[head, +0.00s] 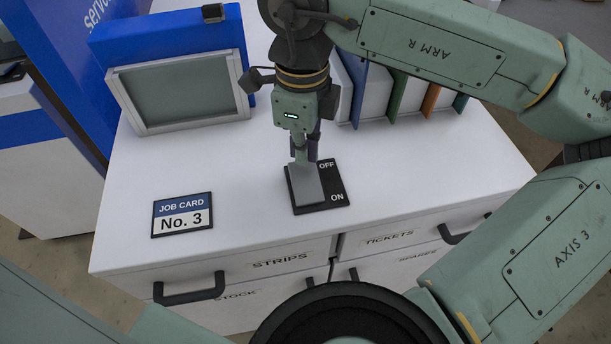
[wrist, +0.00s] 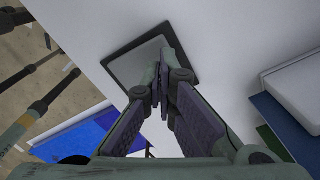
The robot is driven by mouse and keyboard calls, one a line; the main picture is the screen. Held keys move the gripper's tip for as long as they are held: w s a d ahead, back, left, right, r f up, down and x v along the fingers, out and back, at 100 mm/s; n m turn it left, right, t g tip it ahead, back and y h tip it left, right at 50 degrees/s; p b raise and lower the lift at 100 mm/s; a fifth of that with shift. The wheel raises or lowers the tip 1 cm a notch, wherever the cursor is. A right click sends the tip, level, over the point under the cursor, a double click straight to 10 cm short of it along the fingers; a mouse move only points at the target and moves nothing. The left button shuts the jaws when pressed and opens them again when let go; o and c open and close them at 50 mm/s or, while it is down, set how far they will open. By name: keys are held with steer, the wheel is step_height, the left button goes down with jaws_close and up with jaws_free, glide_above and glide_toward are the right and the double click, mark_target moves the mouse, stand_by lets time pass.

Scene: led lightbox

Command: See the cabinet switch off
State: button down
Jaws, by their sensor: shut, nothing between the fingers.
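The cabinet switch (head: 338,190) is a black plate on the white top, marked OFF at its far end and ON at its near end. Its wide grey rocker (head: 306,186) lies left of the lettering; which way it is tilted I cannot tell. My gripper (head: 305,157) is shut and empty, pointing down at the rocker's far end, on the OFF side. It hides that end, and I cannot tell whether the tips touch. In the wrist view the shut fingertips (wrist: 162,76) overlap the grey rocker (wrist: 142,58).
A blue box with a dull grey-green panel (head: 180,92) stands at the back left. A job card reading No. 3 (head: 182,214) lies to the left. Coloured upright dividers (head: 398,95) stand behind on the right. Drawers with dark handles (head: 189,291) are in front.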

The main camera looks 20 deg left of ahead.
mark_target(303, 169)
steer(key=shift+f+b, duration=1.25)
steer(key=shift+b, duration=0.05)
stand_by(0.4)
steer(key=shift+r+p, duration=2.1)
steer(key=shift+r, duration=1.5)
steer(key=shift+s+f, duration=0.1)
steer(key=shift+f, duration=0.05)
